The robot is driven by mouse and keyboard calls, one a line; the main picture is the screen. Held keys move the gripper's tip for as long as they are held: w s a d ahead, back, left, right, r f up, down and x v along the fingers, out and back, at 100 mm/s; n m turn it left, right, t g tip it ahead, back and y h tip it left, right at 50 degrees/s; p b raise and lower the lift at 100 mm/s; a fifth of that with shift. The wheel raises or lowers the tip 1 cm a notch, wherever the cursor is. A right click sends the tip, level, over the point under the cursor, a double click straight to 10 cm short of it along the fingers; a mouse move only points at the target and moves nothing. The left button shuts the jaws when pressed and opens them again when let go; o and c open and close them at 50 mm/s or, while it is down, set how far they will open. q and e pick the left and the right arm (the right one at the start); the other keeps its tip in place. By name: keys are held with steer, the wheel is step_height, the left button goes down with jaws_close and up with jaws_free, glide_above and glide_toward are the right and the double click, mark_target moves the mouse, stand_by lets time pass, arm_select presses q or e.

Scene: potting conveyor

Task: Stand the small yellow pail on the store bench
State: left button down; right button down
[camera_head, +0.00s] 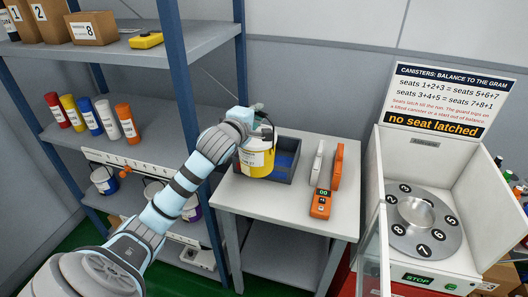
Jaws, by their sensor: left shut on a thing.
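The small yellow pail (257,162) has a pale label around its side and looks upright. My left gripper (262,132) comes in from the left and is shut on the pail at its top. The fingers are small and partly hidden by the wrist. The pail is at the left part of a dark tray with a blue floor (287,160), hiding part of it. I cannot tell whether the pail touches the tray or hangs just above it. The tray stands on a pale grey bench (270,202). My right gripper is not in view.
An orange device (321,204), a white-and-grey handheld tool (317,163) and an orange tool (337,167) occupy the bench's right side. Its front left is clear. A blue-posted rack (190,45) with bottles and cans stands left. A white centrifuge (422,225) stands right.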

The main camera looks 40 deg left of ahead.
mark_target(257, 147)
arm_select(q)
step_height(257, 147, down, 12)
steer(key=shift+r+b, duration=0.15)
steer(key=shift+b, duration=0.6)
steer(key=c, duration=2)
jaws_free()
steer(key=o, duration=0.3)
steer(key=shift+o, duration=0.2)
steer(key=shift+s+d, duration=0.1)
